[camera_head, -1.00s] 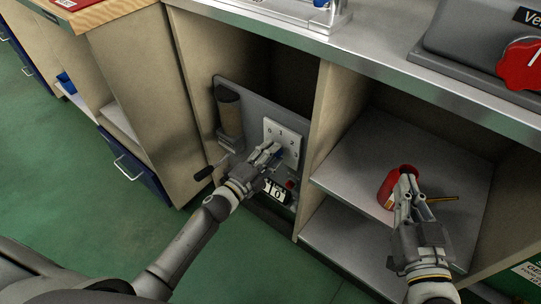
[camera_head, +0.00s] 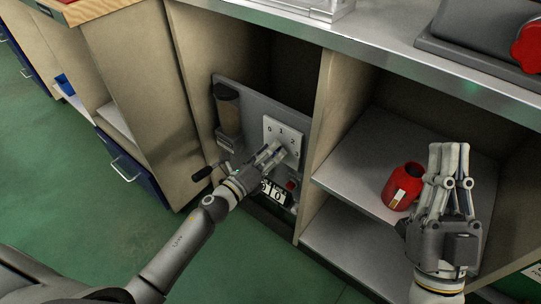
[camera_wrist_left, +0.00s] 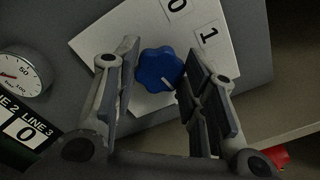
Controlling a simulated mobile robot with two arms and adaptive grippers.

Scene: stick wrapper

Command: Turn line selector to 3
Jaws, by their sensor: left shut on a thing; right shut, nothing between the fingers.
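The line selector is a blue lobed knob (camera_wrist_left: 158,69) on a white plate (camera_wrist_left: 110,38) with the numbers 0 and 1 visible in the left wrist view. A white mark on the knob's face points away from the 0, towards the lower right of that picture. My left gripper (camera_head: 275,151) is shut on the knob, one finger on each side. My right gripper (camera_head: 449,150) is shut and empty, just right of a red container (camera_head: 403,187).
The grey panel (camera_head: 252,98) holds a brown cylinder (camera_head: 228,110), a black-handled crank (camera_head: 202,173) and a counter (camera_head: 274,190). A gauge (camera_wrist_left: 22,75) sits beside the plate. The cabinet divider (camera_head: 322,130) stands close right of the panel. The shelf (camera_head: 350,165) has free room.

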